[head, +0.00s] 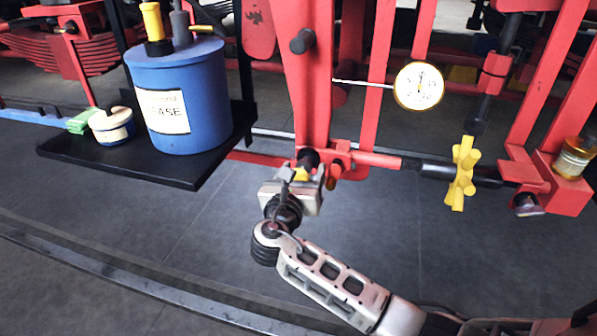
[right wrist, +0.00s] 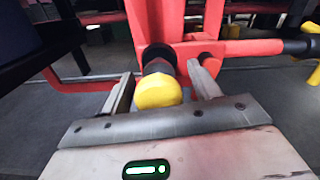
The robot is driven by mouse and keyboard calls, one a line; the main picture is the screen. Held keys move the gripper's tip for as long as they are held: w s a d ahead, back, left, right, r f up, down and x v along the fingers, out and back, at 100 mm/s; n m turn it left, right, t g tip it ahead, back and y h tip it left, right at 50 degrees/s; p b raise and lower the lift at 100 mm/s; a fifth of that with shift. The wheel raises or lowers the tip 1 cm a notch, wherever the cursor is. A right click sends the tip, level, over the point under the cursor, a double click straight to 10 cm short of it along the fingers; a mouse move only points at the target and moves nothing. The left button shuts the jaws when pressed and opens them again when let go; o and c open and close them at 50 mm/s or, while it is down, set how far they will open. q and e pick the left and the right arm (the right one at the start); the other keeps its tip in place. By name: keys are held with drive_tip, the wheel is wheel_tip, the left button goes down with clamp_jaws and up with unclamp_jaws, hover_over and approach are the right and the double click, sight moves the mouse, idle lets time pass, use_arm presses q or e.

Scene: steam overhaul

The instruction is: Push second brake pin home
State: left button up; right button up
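The brake pin with the yellow head (right wrist: 158,92) sits at the lower end of the red hanger (head: 308,90), at a black boss (right wrist: 158,57). In the head view its yellow head (head: 301,174) shows just above my right gripper (head: 302,183). In the right wrist view the gripper's two fingers (right wrist: 160,82) stand on either side of the yellow head, with gaps visible between fingers and pin. The gripper is open and the palm faces the head. How deep the pin sits is hidden. My left gripper is not in view.
A black shelf (head: 190,178) with a blue grease drum (head: 190,95) and a small tin (head: 112,126) stands to the left. A dial gauge (head: 419,86) and a yellow star-shaped handwheel (head: 462,174) are to the right. The floor below is clear.

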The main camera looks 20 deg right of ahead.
drive_tip(key=shift+a, duration=0.1)
drive_tip(key=v, duration=1.6)
